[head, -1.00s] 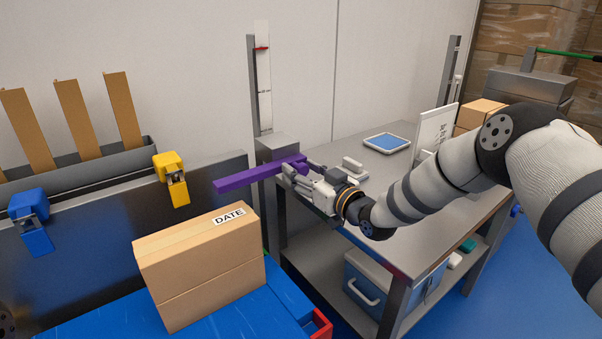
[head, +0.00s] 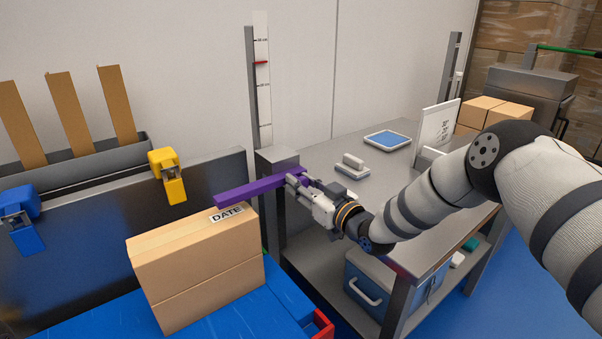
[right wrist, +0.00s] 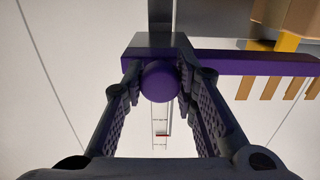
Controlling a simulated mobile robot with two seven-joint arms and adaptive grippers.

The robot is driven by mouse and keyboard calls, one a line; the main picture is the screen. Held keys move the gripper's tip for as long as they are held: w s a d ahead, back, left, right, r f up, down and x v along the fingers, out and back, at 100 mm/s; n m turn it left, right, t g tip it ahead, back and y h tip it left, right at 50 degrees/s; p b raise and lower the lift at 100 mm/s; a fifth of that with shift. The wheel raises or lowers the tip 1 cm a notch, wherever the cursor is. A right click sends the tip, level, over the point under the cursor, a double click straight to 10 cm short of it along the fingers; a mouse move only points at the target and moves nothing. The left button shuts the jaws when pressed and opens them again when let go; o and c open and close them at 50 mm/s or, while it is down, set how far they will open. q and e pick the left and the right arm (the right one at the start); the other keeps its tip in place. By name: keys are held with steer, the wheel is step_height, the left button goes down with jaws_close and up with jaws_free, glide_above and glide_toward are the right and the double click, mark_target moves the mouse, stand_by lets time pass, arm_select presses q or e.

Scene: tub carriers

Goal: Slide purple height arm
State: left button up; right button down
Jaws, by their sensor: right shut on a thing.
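The purple height arm (head: 245,192) is a long bar reaching left from the grey post at the table's corner. Its left end overlaps the rear top edge of the cardboard box (head: 195,275) marked DATE; I cannot tell whether they touch. My right gripper (head: 297,182) is shut on the bar's purple knob at its right end. In the right wrist view, the round knob (right wrist: 161,82) sits between the two fingers (right wrist: 160,95), with the bar (right wrist: 245,62) behind it. A white scale (head: 262,85) with a red mark stands above. My left gripper is out of view.
The box stands on a blue surface (head: 285,300). A blue clip (head: 20,220) and a yellow clip (head: 168,175) hang on the dark panel behind it.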

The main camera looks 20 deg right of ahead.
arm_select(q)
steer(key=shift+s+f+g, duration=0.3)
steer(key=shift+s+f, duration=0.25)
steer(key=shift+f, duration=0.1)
arm_select(e)
step_height(320, 180, down, 3)
steer(key=shift+f, duration=0.15)
steer(key=c, duration=1.2)
jaws_free()
steer(key=shift+c, duration=0.2)
steer(key=shift+s, duration=0.1)
steer(key=v, duration=1.2)
